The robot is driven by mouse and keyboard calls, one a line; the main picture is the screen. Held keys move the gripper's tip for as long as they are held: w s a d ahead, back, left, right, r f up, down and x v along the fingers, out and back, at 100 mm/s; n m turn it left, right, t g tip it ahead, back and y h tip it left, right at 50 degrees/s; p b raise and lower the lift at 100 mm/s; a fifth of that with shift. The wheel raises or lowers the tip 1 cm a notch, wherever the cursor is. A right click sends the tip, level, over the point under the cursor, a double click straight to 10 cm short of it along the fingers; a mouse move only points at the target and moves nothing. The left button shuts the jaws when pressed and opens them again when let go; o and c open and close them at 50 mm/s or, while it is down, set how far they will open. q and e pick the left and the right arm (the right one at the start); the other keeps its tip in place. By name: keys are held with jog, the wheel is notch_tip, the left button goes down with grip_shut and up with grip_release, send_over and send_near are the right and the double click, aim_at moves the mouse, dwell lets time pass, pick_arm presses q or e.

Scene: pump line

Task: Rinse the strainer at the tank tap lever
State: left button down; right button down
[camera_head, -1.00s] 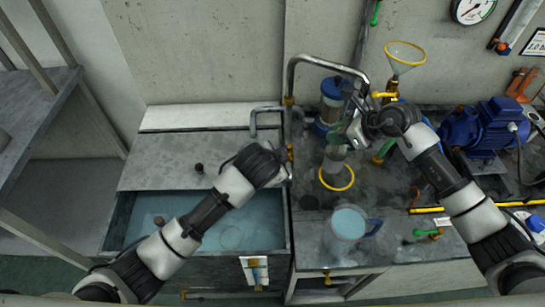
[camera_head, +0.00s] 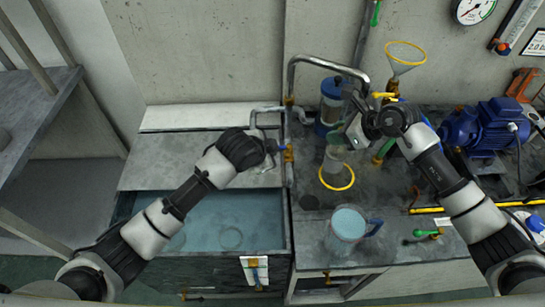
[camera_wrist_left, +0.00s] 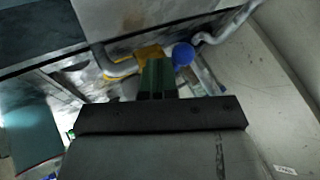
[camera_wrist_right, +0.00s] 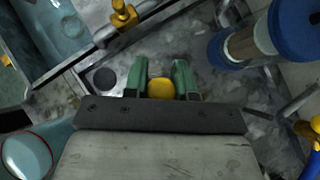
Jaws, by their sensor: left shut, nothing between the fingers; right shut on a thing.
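The strainer (camera_head: 335,158), a pale mesh cylinder with a yellow ring at its lower end, hangs upright from my right gripper (camera_head: 350,140) over the bench. In the right wrist view the green fingers (camera_wrist_right: 162,82) are closed around a yellow part (camera_wrist_right: 160,89). My left gripper (camera_head: 276,152) is shut and empty, close beside the tap's brass body (camera_head: 289,154). In the left wrist view the closed fingers (camera_wrist_left: 158,78) are just in front of the brass body (camera_wrist_left: 149,53) and a blue knob (camera_wrist_left: 183,54), probably the lever. Contact is unclear.
The water-filled tank (camera_head: 250,225) is open at the left, below its grey lid. A jug (camera_head: 347,226) with a blue handle stands at the bench front. A blue-capped cylinder (camera_head: 332,104), bent pipe (camera_head: 325,64) and blue pump motor (camera_head: 490,126) stand behind and right.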

pick_arm(q)
jog(key=shift+d, duration=0.1)
dwell(0.3)
jog(key=shift+s+d, duration=0.5)
jog(key=shift+s, duration=0.4)
jog(key=s+f+v, duration=0.1)
jog(key=s+v, duration=0.1)
jog(key=v, duration=0.9)
jog(key=shift+s+f, duration=0.15)
jog(key=shift+f, duration=0.1)
